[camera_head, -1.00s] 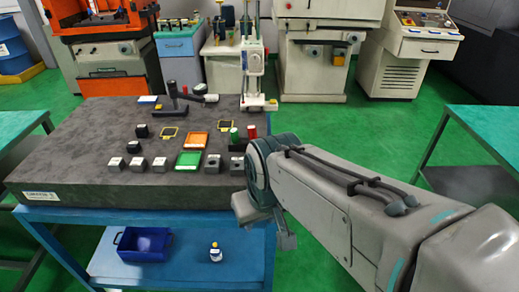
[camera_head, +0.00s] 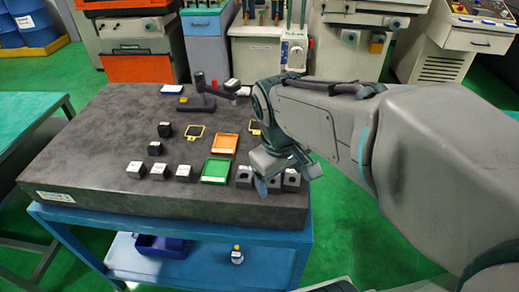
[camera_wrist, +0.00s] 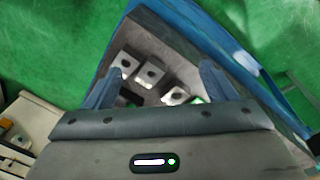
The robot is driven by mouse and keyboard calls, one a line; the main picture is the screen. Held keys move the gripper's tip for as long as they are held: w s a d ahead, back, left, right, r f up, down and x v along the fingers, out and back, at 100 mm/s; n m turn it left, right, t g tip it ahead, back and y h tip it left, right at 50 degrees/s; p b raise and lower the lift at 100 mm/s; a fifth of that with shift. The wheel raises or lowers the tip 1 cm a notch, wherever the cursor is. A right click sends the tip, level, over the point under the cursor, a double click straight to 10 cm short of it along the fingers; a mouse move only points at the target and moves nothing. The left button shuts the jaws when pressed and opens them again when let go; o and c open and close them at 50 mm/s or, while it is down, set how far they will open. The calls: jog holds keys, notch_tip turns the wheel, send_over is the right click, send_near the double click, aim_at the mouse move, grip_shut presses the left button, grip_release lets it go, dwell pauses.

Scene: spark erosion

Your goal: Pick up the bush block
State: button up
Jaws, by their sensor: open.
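Grey blocks with a dark round hole in the top stand in a row at the right of the dark stone plate (camera_head: 90,150). One (camera_head: 244,177) is left of my gripper (camera_head: 276,170) and one (camera_head: 291,181) is close beside it; my gripper partly hides the row. In the wrist view (camera_wrist: 163,70), my open fingers frame three holed blocks: a left one (camera_wrist: 124,63), a middle one (camera_wrist: 150,74) and a right one (camera_wrist: 176,96). No block is held. I cannot tell which is the bush block.
A black fixture (camera_head: 197,102) stands at the back. The plate's left side is clear.

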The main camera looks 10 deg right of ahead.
jog(key=w+a+r+n+g+h+p, duration=0.1)
jog(key=w+a+n+g+h, duration=0.25)
jog(key=w+n, duration=0.65)
send_near(274, 182)
jog(key=shift+s+d+f+t+p, duration=0.35)
jog(key=shift+d+f+p, duration=0.1)
jog(key=shift+d, duration=0.1)
jog(key=shift+y, duration=0.25)
jog(key=shift+a+p+x, duration=0.2)
jog(key=shift+p+x, duration=0.25)
jog(key=shift+x, duration=2.6)
jog(key=shift+f, duration=0.1)
jog(key=shift+c, duration=0.4)
jog(key=c, duration=1.4)
